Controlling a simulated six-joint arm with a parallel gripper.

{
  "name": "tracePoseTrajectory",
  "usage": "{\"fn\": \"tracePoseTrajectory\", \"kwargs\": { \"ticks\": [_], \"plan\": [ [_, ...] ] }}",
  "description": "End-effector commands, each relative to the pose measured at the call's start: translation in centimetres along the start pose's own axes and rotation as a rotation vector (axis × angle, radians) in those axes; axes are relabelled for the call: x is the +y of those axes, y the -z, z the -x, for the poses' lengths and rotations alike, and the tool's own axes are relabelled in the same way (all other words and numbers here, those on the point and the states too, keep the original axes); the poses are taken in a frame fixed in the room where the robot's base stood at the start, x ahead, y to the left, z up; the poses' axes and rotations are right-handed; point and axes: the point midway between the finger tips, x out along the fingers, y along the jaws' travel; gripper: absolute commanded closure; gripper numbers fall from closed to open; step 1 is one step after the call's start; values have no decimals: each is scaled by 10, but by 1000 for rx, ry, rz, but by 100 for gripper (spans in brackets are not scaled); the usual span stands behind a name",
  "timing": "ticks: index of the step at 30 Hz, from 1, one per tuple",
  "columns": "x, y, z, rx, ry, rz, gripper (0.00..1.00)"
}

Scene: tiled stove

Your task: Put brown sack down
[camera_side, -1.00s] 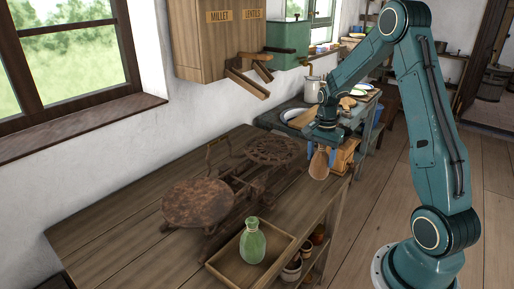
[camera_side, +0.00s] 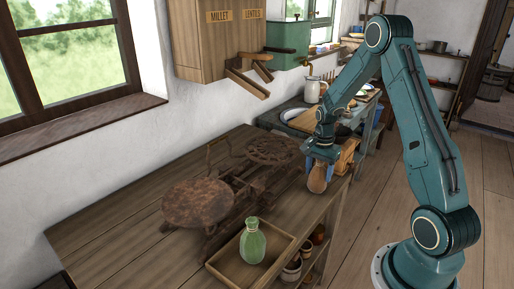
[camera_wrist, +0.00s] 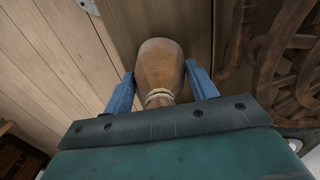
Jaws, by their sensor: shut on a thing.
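The brown sack (camera_side: 318,180) hangs from my gripper (camera_side: 321,160) near the right edge of the wooden table, beside the rusty scale. In the wrist view the sack (camera_wrist: 160,65) shows a rounded body and a tied neck, with the blue fingers of my gripper (camera_wrist: 163,90) on either side of it. My gripper is shut on the sack. Whether the sack's bottom touches the table cannot be told.
The rusty scale (camera_side: 198,203) with two round plates stands on the table (camera_side: 110,236). A green bottle (camera_side: 252,243) stands in a wooden tray (camera_side: 228,276) at the front. A wooden thing (camera_side: 347,158) is just behind my gripper. The table's left part is clear.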

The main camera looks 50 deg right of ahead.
Motion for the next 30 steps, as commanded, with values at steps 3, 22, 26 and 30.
{"fn": "tracePoseTrajectory", "kwargs": {
  "ticks": [3,22,26,30],
  "plan": [
    [0,0,1,1,1,0,71],
    [0,0,-2,0,0,0,21],
    [0,0,2,1,2,0,21],
    [-1,1,12,2,2,0,21]
  ]
}}
